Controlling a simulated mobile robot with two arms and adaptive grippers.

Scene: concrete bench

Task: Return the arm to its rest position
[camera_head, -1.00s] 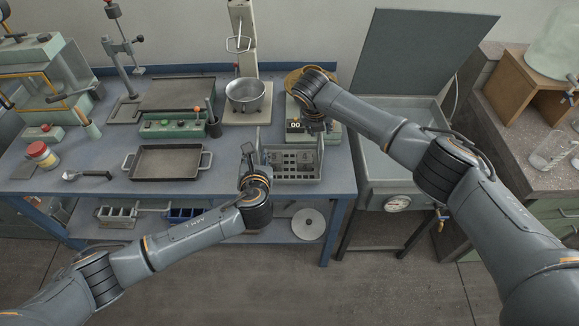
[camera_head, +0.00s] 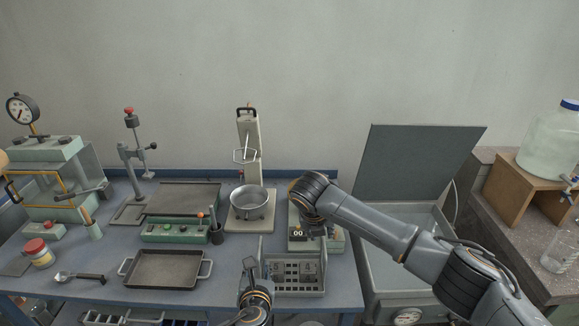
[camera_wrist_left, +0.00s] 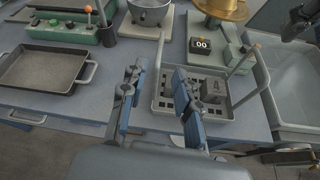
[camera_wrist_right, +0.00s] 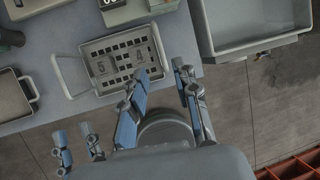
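The task names only my arm, not which one. My left gripper (camera_head: 250,268) is beside the left end of a grey slotted basket (camera_head: 265,285) at the bench's front edge. In the left wrist view its fingers (camera_wrist_left: 155,98) are apart with nothing between them, in front of the basket. My right arm reaches in from the right, its hand over the bench near the basket and a digital scale (camera_head: 298,235); its fingers are mostly hidden in the head view. In the right wrist view the right gripper (camera_wrist_right: 160,100) is open and empty, near the basket.
The basket holds numbered blocks. A metal pot (camera_head: 250,203), a black-lined tray (camera_head: 165,270), a green control box (camera_head: 172,232) and a stand (camera_head: 131,160) occupy the bench. An open-lidded basin (camera_head: 385,285) stands right. Open floor (camera_wrist_right: 265,110) lies in front of the bench.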

